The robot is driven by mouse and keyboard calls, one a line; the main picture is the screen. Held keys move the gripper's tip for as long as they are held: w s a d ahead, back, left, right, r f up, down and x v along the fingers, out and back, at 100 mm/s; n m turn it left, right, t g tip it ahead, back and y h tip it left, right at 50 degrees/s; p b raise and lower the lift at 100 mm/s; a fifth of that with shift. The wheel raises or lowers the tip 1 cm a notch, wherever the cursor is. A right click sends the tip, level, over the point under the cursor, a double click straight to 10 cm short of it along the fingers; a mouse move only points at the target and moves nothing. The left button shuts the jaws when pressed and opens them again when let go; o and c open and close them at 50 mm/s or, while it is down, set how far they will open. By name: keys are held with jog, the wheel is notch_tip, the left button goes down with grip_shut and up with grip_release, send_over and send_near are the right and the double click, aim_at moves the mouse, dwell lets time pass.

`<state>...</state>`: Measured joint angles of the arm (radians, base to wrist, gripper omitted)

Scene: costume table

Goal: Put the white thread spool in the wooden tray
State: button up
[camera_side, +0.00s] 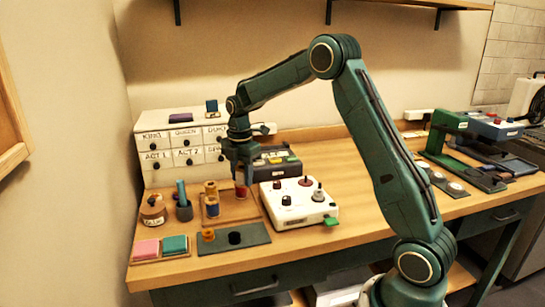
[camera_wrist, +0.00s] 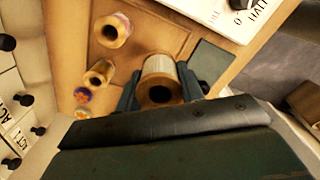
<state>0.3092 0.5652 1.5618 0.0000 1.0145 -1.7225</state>
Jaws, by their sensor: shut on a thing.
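In the wrist view, a pale whitish spool (camera_wrist: 160,80) with a wooden end and dark centre hole sits between the two fingers of my gripper (camera_wrist: 158,92). My gripper is shut on it. The wooden tray (camera_wrist: 155,35) shows just beyond the spool. In the side view, my gripper (camera_side: 241,180) points down over the right part of the tray (camera_side: 231,213). A red patch, apparently a red spool (camera_side: 241,192), shows directly at or below the fingertips. The held spool is hard to make out there. I cannot tell how high it is above the tray.
A tan spool (camera_side: 210,187) and a blue spool (camera_side: 212,207) stand at the tray's left. A dark mat (camera_side: 258,235) in front carries an orange spool (camera_side: 208,235) and a black one. A white control box (camera_side: 299,203) stands close on the right, labelled drawers (camera_side: 180,147) behind.

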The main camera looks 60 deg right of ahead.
send_over(244, 210)
jog(key=shift+a+f, duration=0.1)
jog(key=shift+f, duration=2.3)
jog(key=shift+f, duration=2.1)
jog(key=shift+f, duration=0.15)
jog(key=o, duration=1)
notch_tip(244, 210, up, 12)
jog(key=shift+r, duration=0.2)
